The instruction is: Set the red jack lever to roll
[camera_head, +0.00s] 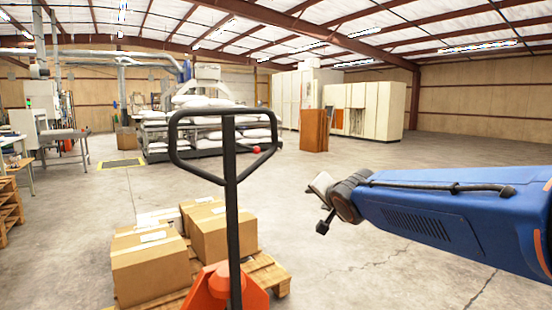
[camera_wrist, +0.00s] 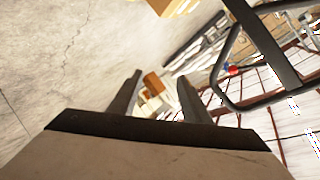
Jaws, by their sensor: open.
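The pallet jack's black loop handle (camera_head: 232,130) stands upright left of centre in the head view. Its small red-knobbed lever (camera_head: 256,149) sticks out inside the loop, to the right of the post. In the wrist view the handle (camera_wrist: 262,40) is at the upper right, tilted, with the red lever knob (camera_wrist: 233,70) inside its loop. My gripper (camera_head: 324,203) is to the right of the handle, apart from it. In the wrist view my gripper (camera_wrist: 160,76) shows two dark fingers spread apart with nothing between them. The lever's exact setting is too small to tell.
Cardboard boxes (camera_head: 150,262) sit on a wooden pallet (camera_head: 268,272) by the jack's orange body (camera_head: 212,290). White sacks (camera_head: 205,125) are stacked farther back. Wooden pallets (camera_head: 8,210) stand at the left edge. The concrete floor at the right is clear.

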